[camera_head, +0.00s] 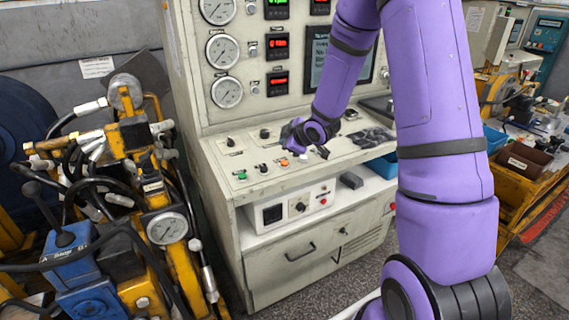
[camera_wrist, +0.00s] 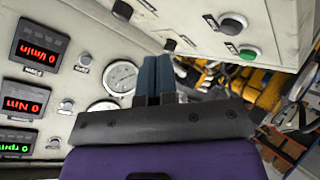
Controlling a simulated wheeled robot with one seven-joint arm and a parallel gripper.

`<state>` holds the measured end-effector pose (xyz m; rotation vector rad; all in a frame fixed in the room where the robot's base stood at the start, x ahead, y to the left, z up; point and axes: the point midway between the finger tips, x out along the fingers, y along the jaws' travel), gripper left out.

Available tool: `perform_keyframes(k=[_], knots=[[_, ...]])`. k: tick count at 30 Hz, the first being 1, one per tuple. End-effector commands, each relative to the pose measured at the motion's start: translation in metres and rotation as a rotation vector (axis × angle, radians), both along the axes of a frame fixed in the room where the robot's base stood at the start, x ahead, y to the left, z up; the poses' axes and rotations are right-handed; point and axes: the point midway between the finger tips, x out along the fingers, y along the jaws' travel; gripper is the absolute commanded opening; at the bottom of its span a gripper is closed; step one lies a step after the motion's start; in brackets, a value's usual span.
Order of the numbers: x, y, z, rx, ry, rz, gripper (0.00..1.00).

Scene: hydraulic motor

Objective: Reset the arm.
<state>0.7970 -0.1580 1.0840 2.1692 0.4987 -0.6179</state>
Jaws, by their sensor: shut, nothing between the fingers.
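My purple arm (camera_head: 430,110) reaches from the right over the sloping desk of a grey control console. My gripper (camera_head: 291,136) hangs close above the desk, behind its front row of buttons; its fingers are small and partly hidden in the head view. In the wrist view my gripper (camera_wrist: 156,75) has its two blue-grey fingers side by side with nothing between them. A green button (camera_head: 242,176) and an orange button (camera_head: 264,168) are on the desk to the left of the gripper. The green button also shows in the wrist view (camera_wrist: 249,53).
The console panel has round gauges (camera_head: 226,92) and lit displays (camera_head: 278,83) behind the arm. A yellow hydraulic rig (camera_head: 145,170) with hoses stands at left. A grey drawer (camera_head: 300,262) is below. A yellow bench (camera_head: 517,178) with a brown bin (camera_head: 523,160) is at right.

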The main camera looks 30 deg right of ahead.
Motion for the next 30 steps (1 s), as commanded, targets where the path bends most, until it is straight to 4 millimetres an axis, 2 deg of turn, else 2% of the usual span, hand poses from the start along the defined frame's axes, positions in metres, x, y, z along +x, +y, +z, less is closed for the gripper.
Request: perform_keyframes(k=[21,26,30], knots=[[-0.001,0.0,0.002,-0.002,0.002,-0.005,0.0],[-0.008,0.001,0.027,-0.006,0.022,-0.055,0.0],[-0.026,0.004,0.064,-0.001,0.06,-0.145,0.0]])
